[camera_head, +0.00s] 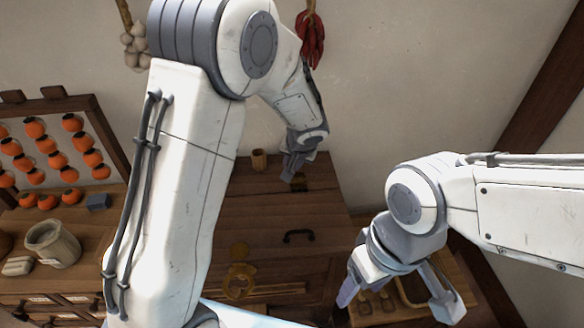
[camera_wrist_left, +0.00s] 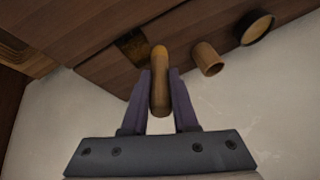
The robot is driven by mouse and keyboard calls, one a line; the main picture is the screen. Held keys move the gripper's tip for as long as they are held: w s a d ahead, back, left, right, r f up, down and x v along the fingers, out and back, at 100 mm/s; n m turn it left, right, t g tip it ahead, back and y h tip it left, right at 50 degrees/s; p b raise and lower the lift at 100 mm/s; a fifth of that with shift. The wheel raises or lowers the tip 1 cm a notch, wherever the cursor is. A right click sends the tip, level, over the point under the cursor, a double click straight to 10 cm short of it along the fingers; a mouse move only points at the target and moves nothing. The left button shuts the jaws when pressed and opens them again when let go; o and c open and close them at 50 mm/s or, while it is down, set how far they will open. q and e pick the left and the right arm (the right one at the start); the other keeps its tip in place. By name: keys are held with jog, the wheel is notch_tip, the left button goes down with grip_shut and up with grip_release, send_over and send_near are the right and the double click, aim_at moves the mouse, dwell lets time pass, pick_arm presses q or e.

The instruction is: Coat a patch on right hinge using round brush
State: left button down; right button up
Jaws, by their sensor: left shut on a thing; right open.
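My left gripper (camera_head: 290,172) is over the back of the wooden chest lid (camera_head: 235,195). In the left wrist view it is shut on a rounded wooden handle (camera_wrist_left: 159,88), apparently the round brush. The bristles cannot be made out, and the brush is hidden in the head view. A dark brown patch (camera_wrist_left: 133,46), apparently the right hinge, lies just beyond the handle; it also shows as a dark spot under the gripper in the head view (camera_head: 299,184). Contact cannot be told. My right gripper (camera_head: 398,303) is open and empty at the lower right.
A small wooden cup (camera_head: 258,159) stands beside the left gripper; it also shows in the left wrist view (camera_wrist_left: 207,59), near a round dark-rimmed thing (camera_wrist_left: 257,28). A black handle (camera_head: 299,236) is on the chest.

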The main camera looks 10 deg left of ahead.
pick_arm(q)
jog(key=shift+s+r+p, duration=0.1)
jog(key=shift+r+p, duration=1.6)
jog(key=shift+r, duration=1.1)
pick_arm(e)
notch_tip(320, 180, up, 4)
jog(key=shift+f, duration=0.1)
